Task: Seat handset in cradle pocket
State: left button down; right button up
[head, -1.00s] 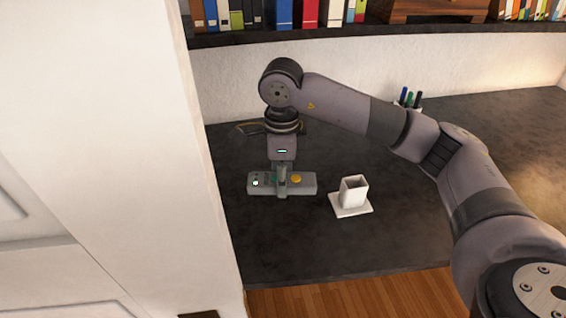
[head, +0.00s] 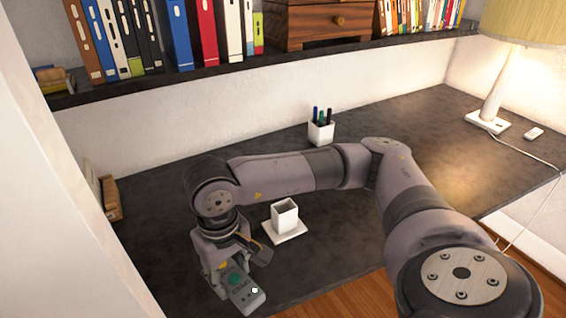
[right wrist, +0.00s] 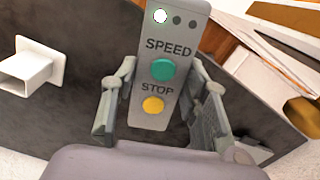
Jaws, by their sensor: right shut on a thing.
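The handset (head: 247,294) is a long grey box. In the right wrist view it (right wrist: 160,95) has a green button, a yellow button, a lit white lamp and the words SPEED and STOP. My right gripper (head: 226,280) is shut on its sides, one finger on each side, in the right wrist view (right wrist: 162,100) too. The cradle (head: 287,217) is a white square open-topped pocket on a flat base plate, upright on the desk and empty as far as I see. It is at the left in the right wrist view (right wrist: 35,66). The handset is apart from it, nearer the desk's front edge.
A white pen cup (head: 321,133) stands behind, and a lamp (head: 487,116) at the far right. A shelf of binders (head: 205,30) runs above the back wall. A white wall (head: 75,200) closes the left.

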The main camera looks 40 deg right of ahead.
aim_at(284, 225)
jog(key=k+l, duration=0.1)
jog(key=l, duration=0.4)
jog(key=k+l, duration=0.1)
jog(key=l, duration=0.85)
jog(key=k+l+u, duration=0.1)
jog(key=l, duration=0.4)
jog(key=l+u, duration=0.15)
jog(key=u, duration=0.2)
jog(key=k+l+u, duration=0.1)
jog(key=u, duration=0.25)
jog(key=k+l+u, duration=0.1)
jog(key=u, duration=0.25)
